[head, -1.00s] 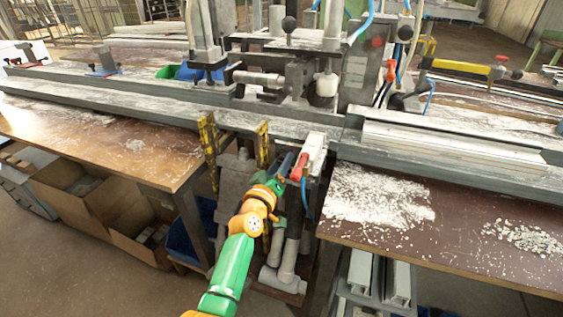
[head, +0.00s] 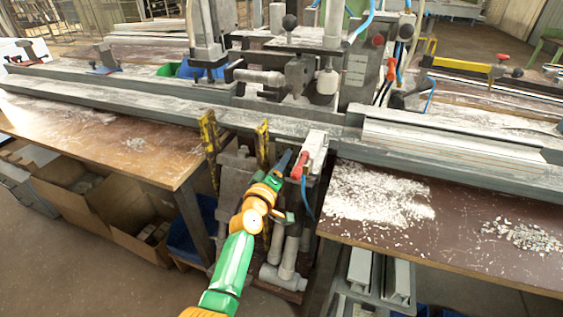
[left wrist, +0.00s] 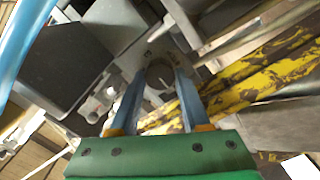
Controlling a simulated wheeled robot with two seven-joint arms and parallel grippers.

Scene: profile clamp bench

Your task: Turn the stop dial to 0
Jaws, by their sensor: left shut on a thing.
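The stop dial (left wrist: 160,77) is a small round grey knob on a grey plate in the left wrist view. Faint marks show on the plate around it, too small to read. My left gripper (left wrist: 161,84) has its two blue fingers on either side of the knob, shut on it. In the head view my left gripper (head: 286,160) reaches the front of the machine, beside a red handle (head: 299,166) under a white block (head: 315,146). The dial is hidden there behind the gripper. My right gripper is not in view.
Yellow, worn bars (head: 262,143) stand just left of the gripper and cross the right of the left wrist view. A blue hose (head: 308,199) hangs to the right. Brown tables with white shavings flank the gap (head: 100,135).

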